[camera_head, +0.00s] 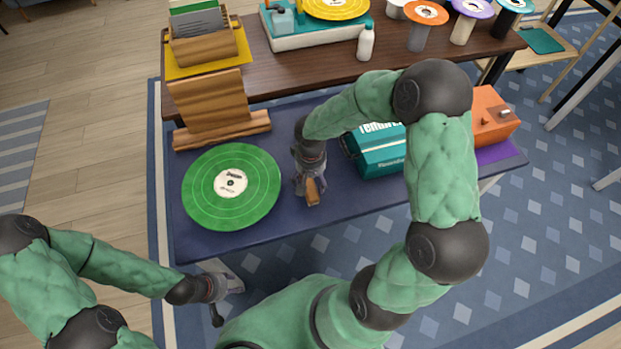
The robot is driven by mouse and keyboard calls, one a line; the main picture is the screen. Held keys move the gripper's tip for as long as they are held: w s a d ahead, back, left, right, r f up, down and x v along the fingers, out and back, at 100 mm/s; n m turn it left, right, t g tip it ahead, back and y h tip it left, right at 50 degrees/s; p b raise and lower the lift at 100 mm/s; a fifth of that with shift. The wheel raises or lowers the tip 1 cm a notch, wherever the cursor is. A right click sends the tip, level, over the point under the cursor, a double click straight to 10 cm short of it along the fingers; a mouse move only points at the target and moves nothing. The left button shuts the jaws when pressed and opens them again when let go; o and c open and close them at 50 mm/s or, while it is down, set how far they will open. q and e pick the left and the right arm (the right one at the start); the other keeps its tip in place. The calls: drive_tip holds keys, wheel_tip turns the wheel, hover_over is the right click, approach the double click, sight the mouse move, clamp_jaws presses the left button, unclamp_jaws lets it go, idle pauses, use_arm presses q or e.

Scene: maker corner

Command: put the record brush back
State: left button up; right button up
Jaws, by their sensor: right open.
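A small brown wooden block, which looks like the record brush (313,194), is at my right gripper (309,188) over the dark blue mat on the table. The gripper points down with its fingers at the brush and is open. I cannot tell whether the fingers touch it, and part of the brush is hidden. My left gripper (230,284) is low, in front of the table's near edge and over the floor. Its fingers are too small and unclear to tell whether they are open.
A green record (257,207) lies on the mat (330,212), left of my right gripper. A wooden stand (220,105) is behind it. A teal box (378,158) and an orange box (493,117) are on the right. A turntable (312,30) is at the back.

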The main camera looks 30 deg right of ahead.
wheel_tip(320, 180, up, 12)
drive_tip(key=p, duration=0.4)
drive_tip(key=shift+f, duration=0.15)
